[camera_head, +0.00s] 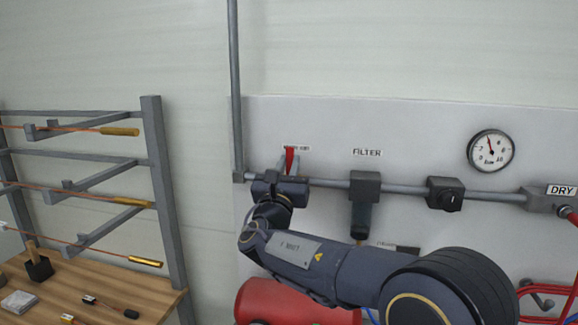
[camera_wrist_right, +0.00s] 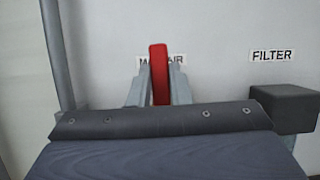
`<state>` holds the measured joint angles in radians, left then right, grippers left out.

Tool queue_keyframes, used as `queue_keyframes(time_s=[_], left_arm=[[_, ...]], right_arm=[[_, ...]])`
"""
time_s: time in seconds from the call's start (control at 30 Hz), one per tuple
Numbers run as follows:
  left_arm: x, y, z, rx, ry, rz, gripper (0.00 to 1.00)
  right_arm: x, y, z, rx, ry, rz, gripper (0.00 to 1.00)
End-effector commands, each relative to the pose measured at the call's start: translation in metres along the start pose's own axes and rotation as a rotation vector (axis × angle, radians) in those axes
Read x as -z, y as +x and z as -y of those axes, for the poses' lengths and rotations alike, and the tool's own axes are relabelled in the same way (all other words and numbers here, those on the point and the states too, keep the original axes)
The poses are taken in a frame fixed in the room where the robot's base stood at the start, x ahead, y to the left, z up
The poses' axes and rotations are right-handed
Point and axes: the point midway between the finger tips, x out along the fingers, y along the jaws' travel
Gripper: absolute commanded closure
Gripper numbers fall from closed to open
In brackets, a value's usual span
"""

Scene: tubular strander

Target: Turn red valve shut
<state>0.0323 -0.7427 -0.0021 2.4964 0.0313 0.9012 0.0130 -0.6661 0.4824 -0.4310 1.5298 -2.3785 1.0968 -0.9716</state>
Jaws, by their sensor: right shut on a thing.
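The red valve handle (camera_head: 289,158) stands upright in front of the pipe on the wall panel, partly covering a small label. In the right wrist view the red handle (camera_wrist_right: 159,75) rises between the two grey fingers. My right gripper (camera_head: 286,168) reaches up to it from below and is shut on the handle, one finger on each side. The fingers also show in the right wrist view (camera_wrist_right: 158,88). The valve body is hidden behind the gripper. My left gripper is not in view.
A grey pipe (camera_head: 325,183) runs right to the filter block (camera_head: 365,186), a black regulator (camera_head: 444,194) and the DRY outlet. A gauge (camera_head: 491,150) hangs above. A red tank (camera_head: 290,303) sits below my arm. A rack (camera_head: 160,180) and wooden bench (camera_head: 130,290) stand left.

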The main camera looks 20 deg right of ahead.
Motion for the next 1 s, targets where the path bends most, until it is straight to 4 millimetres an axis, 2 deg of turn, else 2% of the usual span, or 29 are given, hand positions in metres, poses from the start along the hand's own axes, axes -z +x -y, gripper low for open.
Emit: queue_keyframes(time_s=[0.07, 0.1, 0.23, 0.57, 1.0], left_arm=[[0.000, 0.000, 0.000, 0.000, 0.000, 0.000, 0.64], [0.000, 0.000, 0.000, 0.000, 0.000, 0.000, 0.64], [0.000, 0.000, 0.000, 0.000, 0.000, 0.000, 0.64], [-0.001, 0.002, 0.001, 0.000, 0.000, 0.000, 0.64], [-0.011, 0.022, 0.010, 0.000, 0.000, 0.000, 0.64]], right_arm=[[0.002, -0.001, -0.001, -0.003, -0.004, -0.004, 1.00], [0.002, -0.001, -0.001, -0.003, -0.004, -0.004, 0.78], [0.001, -0.001, -0.001, -0.002, -0.002, -0.003, 0.61], [0.001, -0.004, -0.001, -0.001, 0.000, -0.001, 0.61], [0.003, -0.070, -0.001, -0.002, 0.001, -0.002, 0.61]])
